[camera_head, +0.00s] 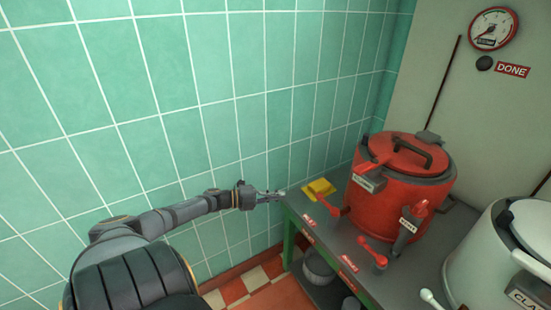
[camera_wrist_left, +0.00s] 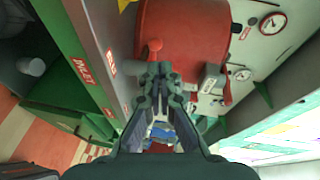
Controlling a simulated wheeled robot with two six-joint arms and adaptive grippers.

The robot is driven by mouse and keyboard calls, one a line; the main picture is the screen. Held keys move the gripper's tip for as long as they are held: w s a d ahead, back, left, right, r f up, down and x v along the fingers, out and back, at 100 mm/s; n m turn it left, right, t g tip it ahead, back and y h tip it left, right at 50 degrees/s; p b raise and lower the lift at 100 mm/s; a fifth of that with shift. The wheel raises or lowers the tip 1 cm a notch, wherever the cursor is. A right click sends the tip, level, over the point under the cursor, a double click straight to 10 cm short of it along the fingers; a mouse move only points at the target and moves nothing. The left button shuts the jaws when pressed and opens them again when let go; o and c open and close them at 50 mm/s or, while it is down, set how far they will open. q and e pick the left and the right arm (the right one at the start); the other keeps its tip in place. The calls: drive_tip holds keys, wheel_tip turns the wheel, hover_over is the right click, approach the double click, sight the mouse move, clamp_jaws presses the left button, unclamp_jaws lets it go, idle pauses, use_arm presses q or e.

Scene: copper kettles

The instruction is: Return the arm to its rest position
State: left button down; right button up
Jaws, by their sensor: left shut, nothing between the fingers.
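My left arm comes in from the left in the head view, stretched toward the counter. My left gripper (camera_head: 272,196) is at the counter's left end, near a yellow block (camera_head: 318,188), and holds nothing. In the left wrist view the left gripper (camera_wrist_left: 158,72) is shut, its fingers together in front of the red kettle (camera_wrist_left: 185,35). A red-knobbed lever (camera_wrist_left: 155,45) shows just beyond the fingertips. My right gripper is in neither view.
The red kettle (camera_head: 395,190) stands on the dark counter (camera_head: 335,240) with red levers (camera_head: 372,252) along its front. A pale kettle (camera_head: 490,255) stands at the right. A tiled wall (camera_head: 170,100) runs close behind my arm. A gauge (camera_head: 493,28) hangs above.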

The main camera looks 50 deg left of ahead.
use_arm(q)
drive_tip(key=shift+a+f, duration=0.1)
drive_tip(key=shift+a, duration=0.1)
drive_tip(key=shift+s, duration=0.1)
idle(0.4)
